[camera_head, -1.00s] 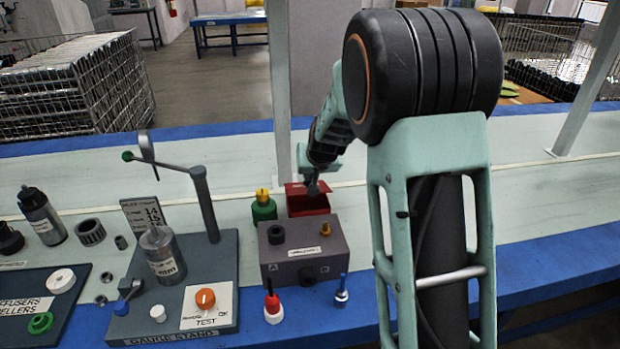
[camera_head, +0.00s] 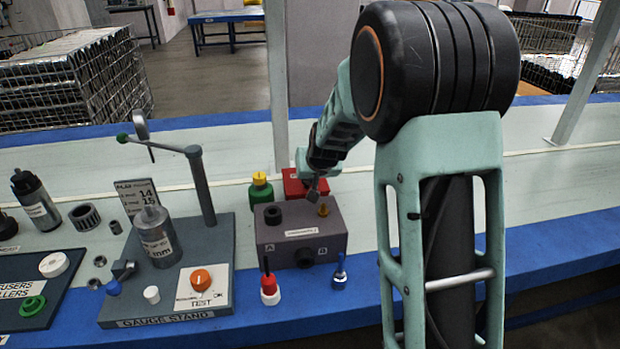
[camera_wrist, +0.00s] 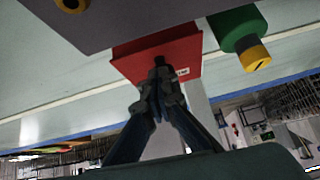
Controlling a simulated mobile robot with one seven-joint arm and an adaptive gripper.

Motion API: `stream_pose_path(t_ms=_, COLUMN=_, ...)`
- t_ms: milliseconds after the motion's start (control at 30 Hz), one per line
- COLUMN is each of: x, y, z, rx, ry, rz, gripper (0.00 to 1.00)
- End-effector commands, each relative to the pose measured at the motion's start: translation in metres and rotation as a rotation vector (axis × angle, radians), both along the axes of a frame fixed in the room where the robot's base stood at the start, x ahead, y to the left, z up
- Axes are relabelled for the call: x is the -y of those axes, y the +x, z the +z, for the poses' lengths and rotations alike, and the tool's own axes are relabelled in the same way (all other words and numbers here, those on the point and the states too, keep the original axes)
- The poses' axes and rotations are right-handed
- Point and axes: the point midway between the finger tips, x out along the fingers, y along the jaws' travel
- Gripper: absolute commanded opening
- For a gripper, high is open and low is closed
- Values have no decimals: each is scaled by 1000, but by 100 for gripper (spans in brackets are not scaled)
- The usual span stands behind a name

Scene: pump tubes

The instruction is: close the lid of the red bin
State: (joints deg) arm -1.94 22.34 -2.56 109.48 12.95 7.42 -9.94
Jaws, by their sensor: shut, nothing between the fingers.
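The red bin (camera_head: 293,186) stands on the bench behind the grey box. Its top shows as a bright red flat surface, so the lid looks down; whether it is fully flush I cannot tell. In the wrist view the red lid (camera_wrist: 185,52) fills the area beyond my fingers, with a small white label near its edge. My gripper (camera_wrist: 159,62) is shut and empty, its fingertips over the lid, touching or just above it. In the head view my gripper (camera_head: 314,192) partly hides the bin's right side.
A grey box (camera_head: 300,232) with a black knob and a yellow one stands in front of the bin. A green bottle with a yellow cap (camera_head: 260,188) stands close on its left. The gauge stand (camera_head: 172,290) is further left. The bench behind the bin is clear.

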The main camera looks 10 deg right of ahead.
Motion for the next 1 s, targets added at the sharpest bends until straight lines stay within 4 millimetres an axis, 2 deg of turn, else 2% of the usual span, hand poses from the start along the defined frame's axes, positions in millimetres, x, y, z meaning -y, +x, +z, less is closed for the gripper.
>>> stream_pose_path(t_ms=33, x=0, y=-3, z=-7, rx=-14, ry=0, rz=0, gripper=0)
stream_pose_path(t_ms=367, x=0, y=-4, z=-6, rx=-18, ry=0, rz=-1, gripper=0)
stream_pose_path(t_ms=467, x=1, y=-2, z=4, rx=-15, ry=0, rz=0, gripper=0)
stream_pose_path(t_ms=667, x=4, y=4, z=44, rx=-3, ry=0, rz=-1, gripper=0)
stream_pose_path(t_ms=1000, x=5, y=-60, z=56, rx=1, ry=1, rz=-1, gripper=0)
